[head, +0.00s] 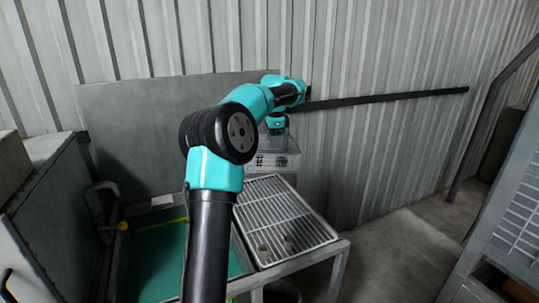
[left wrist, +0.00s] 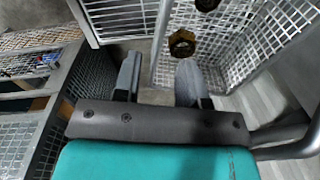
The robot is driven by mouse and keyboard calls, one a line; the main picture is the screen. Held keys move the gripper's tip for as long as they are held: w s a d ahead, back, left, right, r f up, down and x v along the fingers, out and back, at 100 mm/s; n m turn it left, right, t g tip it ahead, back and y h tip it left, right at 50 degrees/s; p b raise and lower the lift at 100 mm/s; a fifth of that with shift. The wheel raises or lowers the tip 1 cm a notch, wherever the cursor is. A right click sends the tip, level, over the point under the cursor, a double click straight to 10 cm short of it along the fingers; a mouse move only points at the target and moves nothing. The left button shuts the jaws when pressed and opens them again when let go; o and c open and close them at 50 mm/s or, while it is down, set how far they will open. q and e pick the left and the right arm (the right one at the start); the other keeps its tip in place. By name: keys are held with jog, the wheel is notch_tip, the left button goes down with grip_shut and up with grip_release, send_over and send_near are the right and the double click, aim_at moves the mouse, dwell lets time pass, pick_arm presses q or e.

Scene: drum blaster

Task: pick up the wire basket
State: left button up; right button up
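The wire basket (left wrist: 222,38) is pale mesh and fills the upper right of the left wrist view. Brown hex nuts (left wrist: 182,43) lie in it. In the head view the basket (head: 268,148) stands behind the slatted rack, partly hidden by my left arm. My left gripper (left wrist: 159,80) is open, its two grey fingers apart, with a basket edge running between them in the picture. I cannot tell whether they touch it. In the head view the gripper (head: 277,122) is just above the basket, its fingers unclear. My right gripper is not in view.
A slatted rack (head: 283,205) with small round parts lies on a bench at centre. A green-bottomed tub (head: 155,255) is left of it. A corrugated wall (head: 390,50) with a dark rail (head: 400,97) stands behind. Open floor (head: 400,240) lies right, before a metal frame (head: 505,215).

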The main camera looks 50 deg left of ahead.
aim_at(274, 154)
pick_arm(q)
jog(key=shift+f, duration=0.1)
notch_tip(274, 154, down, 6)
jog(key=shift+w+a+r, duration=0.1)
jog(key=shift+a+r, duration=0.05)
dwell(0.5)
jog(key=shift+c, duration=0.4)
grip_shut()
jog(key=shift+r, duration=0.1)
